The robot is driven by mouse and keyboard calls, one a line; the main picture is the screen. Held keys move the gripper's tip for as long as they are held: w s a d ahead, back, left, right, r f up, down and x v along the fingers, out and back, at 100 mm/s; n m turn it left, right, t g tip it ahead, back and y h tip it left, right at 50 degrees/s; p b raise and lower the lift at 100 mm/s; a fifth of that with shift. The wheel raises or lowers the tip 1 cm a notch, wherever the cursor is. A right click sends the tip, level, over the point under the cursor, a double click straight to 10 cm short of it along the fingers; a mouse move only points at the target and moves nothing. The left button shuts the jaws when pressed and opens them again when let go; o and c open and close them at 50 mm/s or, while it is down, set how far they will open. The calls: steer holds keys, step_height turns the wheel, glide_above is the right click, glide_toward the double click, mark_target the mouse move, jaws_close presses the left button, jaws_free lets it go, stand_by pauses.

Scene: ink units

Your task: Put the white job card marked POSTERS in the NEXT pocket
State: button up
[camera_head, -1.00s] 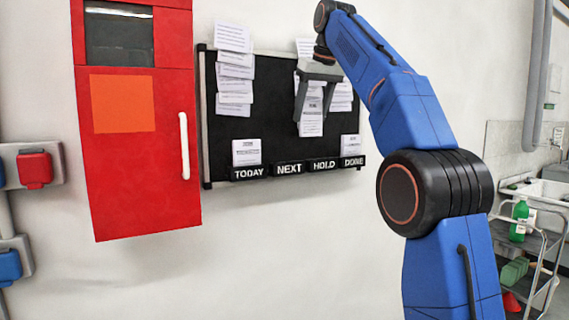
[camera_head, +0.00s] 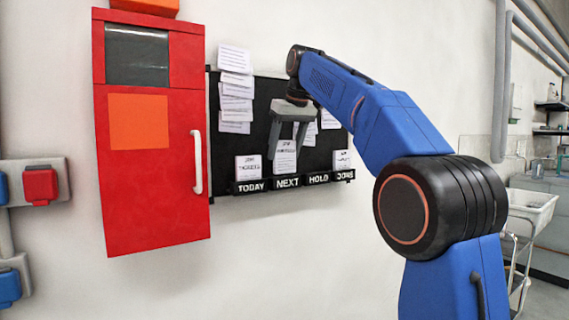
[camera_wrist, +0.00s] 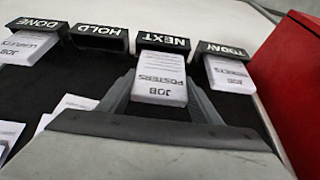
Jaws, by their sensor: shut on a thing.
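The white job card marked POSTERS (camera_wrist: 160,78) is upright between the fingers of my gripper (camera_head: 284,153). My gripper is shut on it by its two side edges; the fingers also show in the wrist view (camera_wrist: 160,88). The card (camera_head: 285,163) stands directly above the black NEXT pocket (camera_head: 287,182). In the wrist view its lower end meets the mouth of the NEXT pocket (camera_wrist: 163,41) and is hidden there. How deep it sits I cannot tell.
The TODAY pocket (camera_head: 250,187) holds a TICKETS card (camera_head: 248,168). The DONE pocket (camera_head: 345,175) holds another card (camera_head: 342,159). The HOLD pocket (camera_head: 317,178) looks empty. Paper sheets (camera_head: 235,90) hang above on the black board. A red cabinet (camera_head: 150,190) stands left.

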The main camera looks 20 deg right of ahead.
mark_target(286, 157)
steer(key=shift+f, duration=1.85)
steer(key=shift+f, duration=0.15)
steer(key=o, duration=1.1)
steer(key=shift+c, duration=0.2)
steer(key=v, duration=1.2)
steer(key=shift+d, duration=0.1)
